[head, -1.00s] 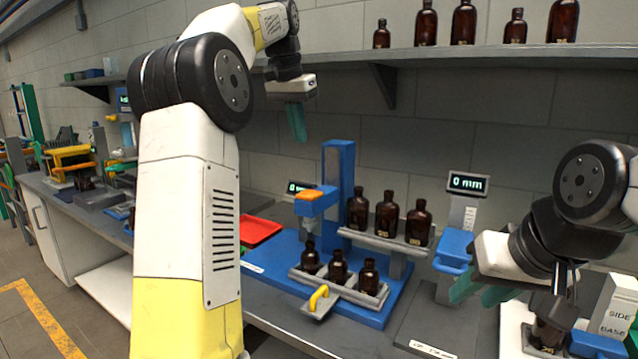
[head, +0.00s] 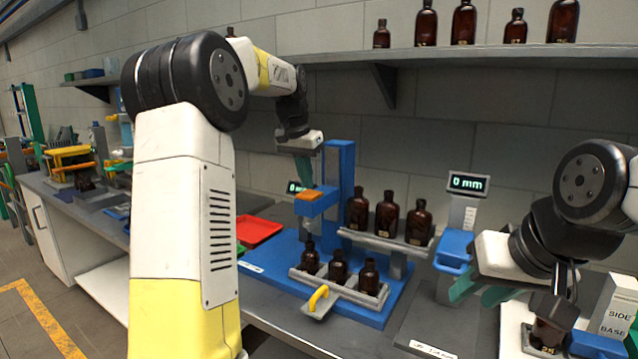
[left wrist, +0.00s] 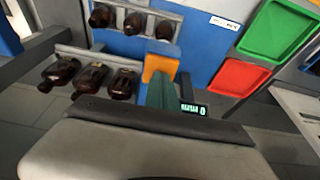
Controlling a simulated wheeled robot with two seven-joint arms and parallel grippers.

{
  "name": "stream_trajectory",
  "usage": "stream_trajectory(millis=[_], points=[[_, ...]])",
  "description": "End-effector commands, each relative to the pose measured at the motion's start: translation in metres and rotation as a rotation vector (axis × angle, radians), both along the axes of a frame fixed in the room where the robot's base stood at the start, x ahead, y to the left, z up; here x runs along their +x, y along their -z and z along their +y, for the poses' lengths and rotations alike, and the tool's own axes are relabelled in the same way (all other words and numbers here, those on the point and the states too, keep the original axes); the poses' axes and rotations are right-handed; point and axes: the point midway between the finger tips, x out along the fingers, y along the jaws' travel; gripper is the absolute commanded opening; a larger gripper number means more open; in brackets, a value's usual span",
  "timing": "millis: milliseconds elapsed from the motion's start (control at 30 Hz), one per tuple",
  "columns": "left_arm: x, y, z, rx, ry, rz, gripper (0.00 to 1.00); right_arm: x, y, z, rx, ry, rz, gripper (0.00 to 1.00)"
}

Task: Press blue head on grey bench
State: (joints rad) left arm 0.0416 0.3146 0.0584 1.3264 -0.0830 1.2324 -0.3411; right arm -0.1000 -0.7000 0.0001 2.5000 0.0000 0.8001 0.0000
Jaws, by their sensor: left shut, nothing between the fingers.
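The blue head (head: 316,206) with an orange pad (head: 311,194) on top sits on a blue column (head: 341,175) above the grey bench (head: 270,305). My left gripper (head: 304,168) is shut and empty, its green fingers pointing down just above the orange pad. In the left wrist view the green fingers (left wrist: 160,92) overlap the orange pad (left wrist: 161,64); I cannot tell whether they touch. My right gripper (head: 480,292) has its green fingers apart and hangs over the bench at the right, away from the head.
Three amber bottles (head: 387,212) stand on a raised rack and three smaller ones (head: 338,267) in a lower holder with a yellow handle (head: 318,296). A red tray (head: 258,231) lies left of the blue base. A second station (head: 455,250) with a display stands right.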

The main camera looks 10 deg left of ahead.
Motion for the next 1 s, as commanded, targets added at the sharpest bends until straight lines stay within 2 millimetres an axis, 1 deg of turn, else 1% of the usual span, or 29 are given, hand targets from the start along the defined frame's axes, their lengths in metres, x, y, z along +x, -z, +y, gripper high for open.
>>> stream_trajectory(millis=[33,133,467,533,567,800,900,1000], points=[[0.0,0.005,0.0,0.0,0.0,0.0,0.0,0.0,0.0,0.0,0.0,0.0,0.0,0.36],[0.0,0.009,0.0,0.0,0.0,0.0,0.0,0.0,0.0,0.0,0.0,0.0,0.0,0.36],[0.0,0.011,0.0,0.0,0.0,-0.001,0.0,0.0,0.0,0.0,0.0,0.0,0.0,0.36],[0.0,0.014,0.0,0.0,0.0,0.0,0.0,0.0,0.0,0.0,0.0,0.0,0.0,0.36],[0.0,0.017,0.0,0.0,0.0,0.001,0.0,0.0,0.0,0.0,0.0,0.0,0.0,0.36],[-0.001,0.062,0.0,0.0,0.001,0.004,0.0,0.0,0.0,0.0,0.0,0.0,0.0,0.36],[-0.001,0.072,0.0,0.0,0.0,0.003,0.0,0.0,0.0,0.0,0.0,0.0,0.0,0.36],[-0.001,0.074,0.0,0.0,0.0,0.003,0.0,0.0,0.0,0.0,0.0,0.0,0.0,0.36]])
